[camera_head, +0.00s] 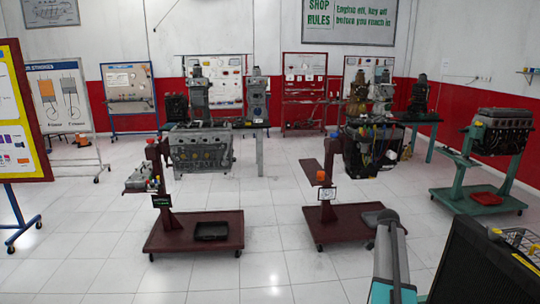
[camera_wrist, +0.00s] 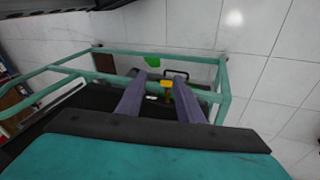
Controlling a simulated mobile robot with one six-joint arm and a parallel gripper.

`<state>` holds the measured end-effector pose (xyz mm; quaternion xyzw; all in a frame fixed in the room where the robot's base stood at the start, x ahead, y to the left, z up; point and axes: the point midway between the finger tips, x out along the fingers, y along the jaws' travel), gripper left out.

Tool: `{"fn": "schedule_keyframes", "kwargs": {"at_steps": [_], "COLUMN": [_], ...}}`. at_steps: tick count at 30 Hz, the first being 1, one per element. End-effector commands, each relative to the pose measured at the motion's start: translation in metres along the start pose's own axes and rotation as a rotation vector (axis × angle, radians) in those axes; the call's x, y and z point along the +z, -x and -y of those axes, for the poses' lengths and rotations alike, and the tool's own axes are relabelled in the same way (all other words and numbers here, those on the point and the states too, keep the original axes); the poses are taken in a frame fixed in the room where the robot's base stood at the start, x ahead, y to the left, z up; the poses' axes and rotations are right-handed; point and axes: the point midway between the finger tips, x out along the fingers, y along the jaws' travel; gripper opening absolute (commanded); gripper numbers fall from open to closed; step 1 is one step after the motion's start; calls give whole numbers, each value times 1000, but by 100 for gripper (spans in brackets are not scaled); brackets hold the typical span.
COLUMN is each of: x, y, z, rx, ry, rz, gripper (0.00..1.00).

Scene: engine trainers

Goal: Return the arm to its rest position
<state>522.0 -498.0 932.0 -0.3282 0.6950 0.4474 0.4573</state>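My gripper (camera_wrist: 161,74) shows in the wrist view, with its two dark purple-grey fingers spread apart. No object is visibly clamped between them. A small yellow part (camera_wrist: 166,86) shows in the gap between the fingers, and I cannot tell how far below them it lies. A green piece (camera_wrist: 153,62) shows just past the left fingertip. In the head view a grey and teal link of my arm (camera_head: 390,262) rises at the bottom right. The gripper itself is not visible there.
A teal rail frame (camera_wrist: 160,54) surrounds the fingertips in the wrist view. In the head view, two maroon engine stands (camera_head: 185,232) (camera_head: 345,226) stand ahead, and a green engine stand (camera_head: 462,197) stands at right. The white tiled floor (camera_head: 90,240) is clear at front left.

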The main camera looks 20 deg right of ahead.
Motion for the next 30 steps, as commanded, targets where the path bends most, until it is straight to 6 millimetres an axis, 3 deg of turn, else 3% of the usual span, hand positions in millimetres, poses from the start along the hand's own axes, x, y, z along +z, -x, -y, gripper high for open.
{"fn": "schedule_keyframes", "kwargs": {"at_steps": [1,3,14,23,30], "x": [23,50,181,278,344], "y": [-19,-40,-142,-225,-287], "z": [1,5,-1,-33,-73], "rx": [3,3,8,19,30], "ry": [60,145,567,910,1180], "rz": [1,5,22,40,56], "gripper": [34,34,34,34,34]}}
